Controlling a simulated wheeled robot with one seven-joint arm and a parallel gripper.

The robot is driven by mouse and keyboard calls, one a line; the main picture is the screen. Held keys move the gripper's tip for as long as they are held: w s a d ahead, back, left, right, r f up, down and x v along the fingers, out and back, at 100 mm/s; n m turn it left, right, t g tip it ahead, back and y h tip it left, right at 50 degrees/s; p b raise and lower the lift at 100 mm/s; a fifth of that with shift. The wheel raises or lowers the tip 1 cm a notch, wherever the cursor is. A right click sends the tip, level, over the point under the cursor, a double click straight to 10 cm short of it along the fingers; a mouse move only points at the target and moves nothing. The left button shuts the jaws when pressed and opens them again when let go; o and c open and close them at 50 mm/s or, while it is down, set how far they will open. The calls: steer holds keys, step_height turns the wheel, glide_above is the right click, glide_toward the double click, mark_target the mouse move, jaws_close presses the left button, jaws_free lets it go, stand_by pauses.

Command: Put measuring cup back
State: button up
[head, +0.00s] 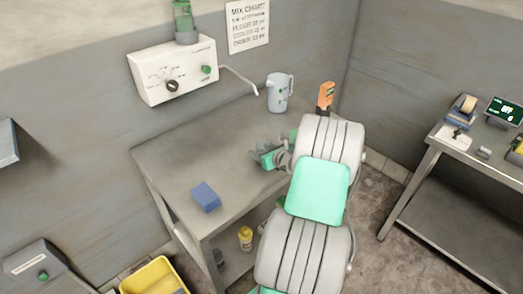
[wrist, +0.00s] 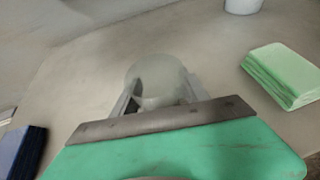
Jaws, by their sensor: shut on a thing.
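My gripper (head: 268,157) is low over the grey table, shut on a small grey, rounded, see-through-looking cup. This looks like the measuring cup (wrist: 157,78), between the fingers in the wrist view. In the head view it is too small and covered to make out clearly. I cannot tell whether its base touches the table. A larger pale jug (head: 278,93) with a handle stands upright at the back of the table; its lower part shows at the top of the wrist view (wrist: 243,5).
A blue sponge (head: 205,196) lies on the table (head: 175,165) at the front left. A green stack (wrist: 282,75) lies to the right of my gripper in the wrist view. A white dispenser box (head: 172,71) with a spout hangs on the wall. The table's left part is clear.

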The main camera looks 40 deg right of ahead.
steer(key=shift+f, duration=0.1)
steer(key=o, duration=1)
steer(key=shift+f, duration=0.15)
steer(key=o, duration=0.5)
